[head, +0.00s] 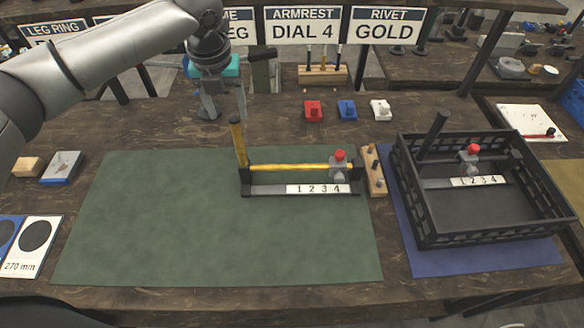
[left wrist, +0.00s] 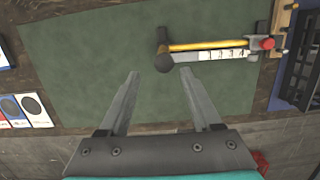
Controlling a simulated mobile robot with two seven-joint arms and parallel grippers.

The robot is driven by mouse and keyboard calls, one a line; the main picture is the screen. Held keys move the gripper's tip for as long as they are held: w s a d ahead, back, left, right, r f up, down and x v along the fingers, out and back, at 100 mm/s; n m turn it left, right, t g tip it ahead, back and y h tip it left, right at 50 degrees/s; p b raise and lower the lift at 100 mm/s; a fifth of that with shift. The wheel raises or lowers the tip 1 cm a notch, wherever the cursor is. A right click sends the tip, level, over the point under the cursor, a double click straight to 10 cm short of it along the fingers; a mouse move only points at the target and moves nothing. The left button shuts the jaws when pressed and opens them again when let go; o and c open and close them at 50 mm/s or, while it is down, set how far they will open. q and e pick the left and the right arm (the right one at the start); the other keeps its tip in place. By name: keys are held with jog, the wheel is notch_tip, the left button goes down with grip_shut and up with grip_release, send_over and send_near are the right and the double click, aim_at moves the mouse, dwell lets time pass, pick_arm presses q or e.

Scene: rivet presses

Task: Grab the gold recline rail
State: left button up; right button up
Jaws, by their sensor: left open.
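A gold rail (head: 290,167) lies level in a black fixture (head: 268,189) on the green mat, with a white 1-2-3-4 scale (head: 318,189) along its front. A grey block with a red knob (head: 339,165) sits at its right end. An upright gold lever with a dark top (head: 238,142) rises at its left end. The gold rail also shows in the left wrist view (left wrist: 200,45). My left gripper (head: 225,114) is open and empty, behind and left of the fixture in the head view, apart from the rail. My right gripper is out of view.
A black crate (head: 480,226) on a blue mat holds a similar scale and red knob. Red (head: 313,111), blue (head: 347,110) and white (head: 380,110) blocks stand behind the fixture. A small peg block (head: 374,172) is right beside it. The green mat's left side (head: 150,220) is clear.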

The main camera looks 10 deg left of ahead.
aim_at(231, 119)
pick_arm(q)
jog(key=f, duration=0.4)
jog(key=shift+w+f, duration=0.15)
jog(key=shift+w, duration=0.25)
jog(key=shift+f, duration=0.45)
jog(key=shift+w+f+b, duration=0.15)
jog(key=shift+w+f, duration=0.05)
jog(key=shift+f, duration=0.55)
jog(key=shift+w+f+b, duration=0.2)
jog(key=shift+f, duration=0.6)
jog(key=shift+w+f+b, duration=0.15)
jog(key=shift+w+f, duration=0.05)
jog(key=shift+f, duration=0.55)
grip_shut()
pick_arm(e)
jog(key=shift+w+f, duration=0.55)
pick_arm(q)
jog(key=shift+d+r, duration=0.1)
